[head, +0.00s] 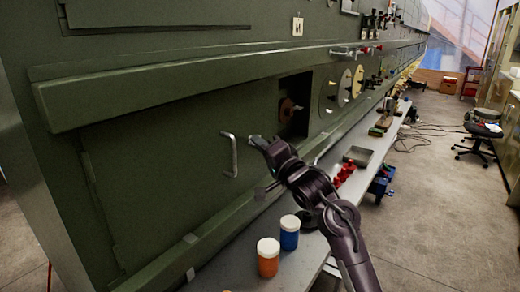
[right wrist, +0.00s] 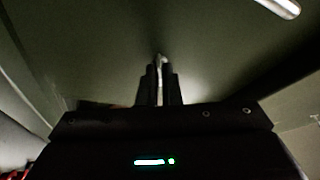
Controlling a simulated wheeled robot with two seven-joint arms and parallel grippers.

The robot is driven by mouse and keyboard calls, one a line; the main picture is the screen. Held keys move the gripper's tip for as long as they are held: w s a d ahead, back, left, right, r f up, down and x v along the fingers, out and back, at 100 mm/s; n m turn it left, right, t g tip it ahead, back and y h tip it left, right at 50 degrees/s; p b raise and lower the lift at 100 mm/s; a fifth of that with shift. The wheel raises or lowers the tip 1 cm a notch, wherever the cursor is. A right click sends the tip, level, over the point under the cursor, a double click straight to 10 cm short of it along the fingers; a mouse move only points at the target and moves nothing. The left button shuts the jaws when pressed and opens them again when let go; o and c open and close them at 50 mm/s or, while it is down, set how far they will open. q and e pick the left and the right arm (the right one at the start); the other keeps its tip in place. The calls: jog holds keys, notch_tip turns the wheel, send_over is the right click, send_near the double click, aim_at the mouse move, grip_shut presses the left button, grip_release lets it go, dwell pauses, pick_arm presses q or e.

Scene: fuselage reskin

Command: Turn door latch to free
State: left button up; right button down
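The green door panel (head: 165,165) has a pale bent handle (head: 232,155) on it; a pale rod end, likely this handle (right wrist: 280,8), shows at the top right of the right wrist view. My right gripper (head: 258,143) is at the panel just right of the handle, its arm coming in from below. In the right wrist view its two dark fingers (right wrist: 160,88) are close together on a thin pale metal piece, which looks like the door latch (right wrist: 160,62). The fingers hide most of it, so its turn angle cannot be told. My left gripper is not in view.
A recess (head: 295,105) with a reddish knob lies up and right of the gripper. Below, a grey shelf (head: 235,265) holds an orange jar (head: 268,262), a blue jar (head: 290,236), red items (head: 345,172) and a tray (head: 358,156). Open floor (head: 430,215) lies to the right.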

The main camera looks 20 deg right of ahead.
jog(key=n+y+b, duration=0.2)
jog(key=n, duration=0.3)
jog(key=n+g+y+b, duration=0.1)
jog(key=n+y+b, duration=0.1)
jog(key=n, duration=0.4)
jog(key=n+y+b, duration=0.2)
jog(key=n+y, duration=0.1)
jog(key=n, duration=0.3)
jog(key=shift+w+d+f+y+b, duration=0.25)
jog(key=shift+f+y+b, duration=0.05)
jog(key=shift+f, duration=0.1)
jog(key=c, duration=1.6)
grip_release()
jog(key=shift+r, duration=0.1)
